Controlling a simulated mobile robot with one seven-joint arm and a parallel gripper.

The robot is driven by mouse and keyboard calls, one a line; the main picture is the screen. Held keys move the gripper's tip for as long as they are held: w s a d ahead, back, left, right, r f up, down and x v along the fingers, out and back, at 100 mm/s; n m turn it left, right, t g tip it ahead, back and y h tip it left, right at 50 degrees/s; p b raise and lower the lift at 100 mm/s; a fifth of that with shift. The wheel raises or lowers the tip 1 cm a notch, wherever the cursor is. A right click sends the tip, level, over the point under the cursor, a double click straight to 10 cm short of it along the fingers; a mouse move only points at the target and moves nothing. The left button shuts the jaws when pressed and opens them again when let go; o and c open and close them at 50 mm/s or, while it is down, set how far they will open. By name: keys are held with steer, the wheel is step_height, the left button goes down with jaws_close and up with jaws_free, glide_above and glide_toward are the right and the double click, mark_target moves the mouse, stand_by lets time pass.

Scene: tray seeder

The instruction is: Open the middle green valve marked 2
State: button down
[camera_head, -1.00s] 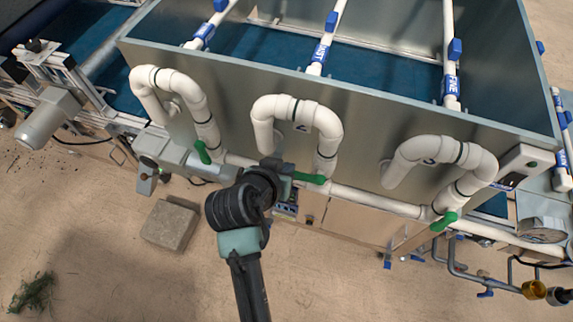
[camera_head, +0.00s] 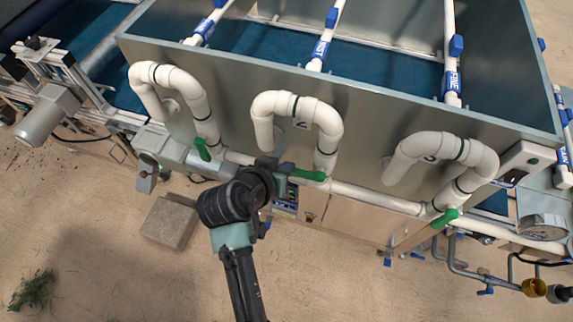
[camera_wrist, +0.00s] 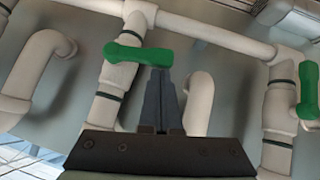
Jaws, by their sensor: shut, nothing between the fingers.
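The middle green valve handle (camera_head: 308,175) sits at the foot of the white looped pipe marked 2 (camera_head: 302,118). Its lever lies crosswise to that pipe, pointing left in the head view. In the wrist view the green handle (camera_wrist: 138,54) lies just beyond my fingertips. My gripper (camera_wrist: 158,75) is shut and empty, with its tips at or very near the lever's free end; I cannot tell whether they touch. In the head view my gripper (camera_head: 283,176) is mostly hidden behind my wrist, left of the handle.
Similar green handles sit on the left pipe (camera_head: 202,149) and the right pipe marked 3 (camera_head: 445,218). A white horizontal pipe (camera_head: 375,201) runs along the grey tank wall. A stone block (camera_head: 170,222) lies on the floor, with open floor around it.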

steer(key=shift+f, duration=0.2)
step_height(320, 180, down, 9)
steer(key=s+d+n+h+b, duration=0.1)
steer(key=d+n+h+b, duration=0.1)
steer(key=n+h+b, duration=0.5)
steer(key=h+b, duration=0.3)
steer(key=b, duration=0.3)
steer(key=shift+d+h, duration=0.4)
steer(key=shift+f, duration=0.1)
